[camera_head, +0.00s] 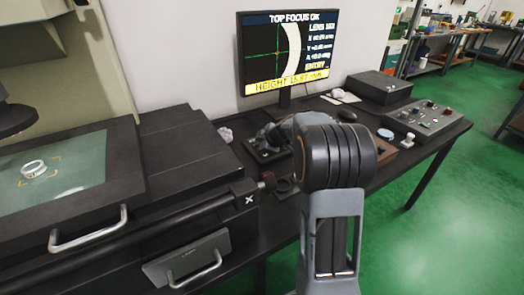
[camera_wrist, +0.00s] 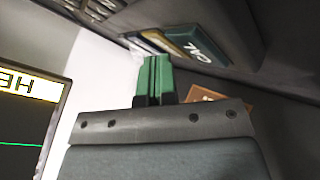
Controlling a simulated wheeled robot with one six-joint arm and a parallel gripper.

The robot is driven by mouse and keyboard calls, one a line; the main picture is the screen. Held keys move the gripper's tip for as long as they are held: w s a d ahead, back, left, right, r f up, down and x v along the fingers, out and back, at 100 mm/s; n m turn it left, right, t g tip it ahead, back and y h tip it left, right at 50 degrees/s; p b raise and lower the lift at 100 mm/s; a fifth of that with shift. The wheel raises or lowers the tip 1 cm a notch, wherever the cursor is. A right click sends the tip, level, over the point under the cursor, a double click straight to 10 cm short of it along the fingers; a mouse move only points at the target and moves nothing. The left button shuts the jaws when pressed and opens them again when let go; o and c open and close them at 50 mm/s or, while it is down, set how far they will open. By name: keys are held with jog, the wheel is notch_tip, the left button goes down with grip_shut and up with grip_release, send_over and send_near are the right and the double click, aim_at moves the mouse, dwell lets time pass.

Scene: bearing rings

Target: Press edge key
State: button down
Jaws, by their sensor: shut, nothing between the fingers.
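A control panel (camera_head: 427,121) with several small knobs and buttons sits at the right end of the dark bench in the head view. Its labels are too small to read, so I cannot tell which key is the edge key. The monitor (camera_head: 284,50) shows "TOP FOCUS OK", a pale arc with crosshair lines, and a yellow height bar. In the wrist view my gripper (camera_wrist: 153,77) has its green fingers together, with nothing between them.
A measuring machine at left has a glass stage (camera_head: 75,182) bearing a metal ring (camera_head: 34,169).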

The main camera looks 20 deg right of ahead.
jog(key=shift+r, duration=0.7)
jog(key=shift+r+p, duration=1)
jog(key=shift+r, duration=1.5)
